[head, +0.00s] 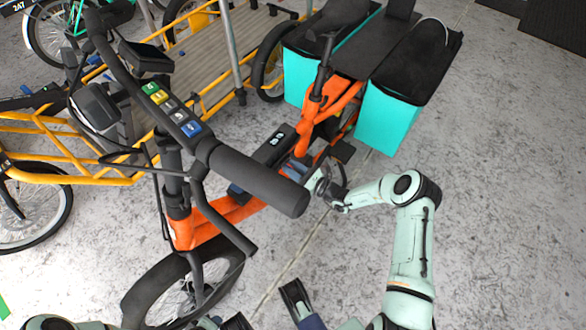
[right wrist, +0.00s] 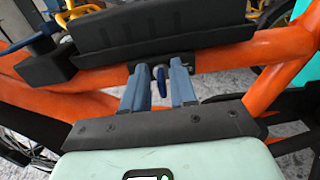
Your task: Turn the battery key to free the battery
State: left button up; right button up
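The bike's dark battery (head: 268,152) sits on the orange frame (head: 237,208), and it also shows at the top of the right wrist view (right wrist: 150,35). A small blue key (right wrist: 161,80) is in a lock just below the battery. My right gripper (head: 299,168) is at the side of the frame, beside the battery. In the right wrist view its two blue-grey fingers (right wrist: 158,88) stand apart on either side of the key, with a gap visible on the right. My left gripper (head: 265,306) is low in the head view, fingers spread and empty.
The handlebar grip (head: 258,180) hangs over the front of the frame in the head view. Teal panniers (head: 387,120) are at the bike's rear. A yellow cargo bike (head: 75,180) stands close on the left. The concrete floor (head: 500,200) on the right is clear.

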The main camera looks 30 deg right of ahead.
grip_shut()
pick_arm(q)
jog(key=shift+s, duration=0.1)
pick_arm(e)
jog(key=m, duration=0.4)
jog(key=shift+d+f, duration=0.1)
jog(key=shift+d, duration=0.1)
jog(key=m, duration=0.9)
jog(key=f+m, duration=0.1)
jog(key=m, duration=0.3)
jog(key=shift+w+d+f+m, duration=0.1)
jog(key=shift+w+d+m, duration=0.05)
jog(key=shift+d+m, duration=0.25)
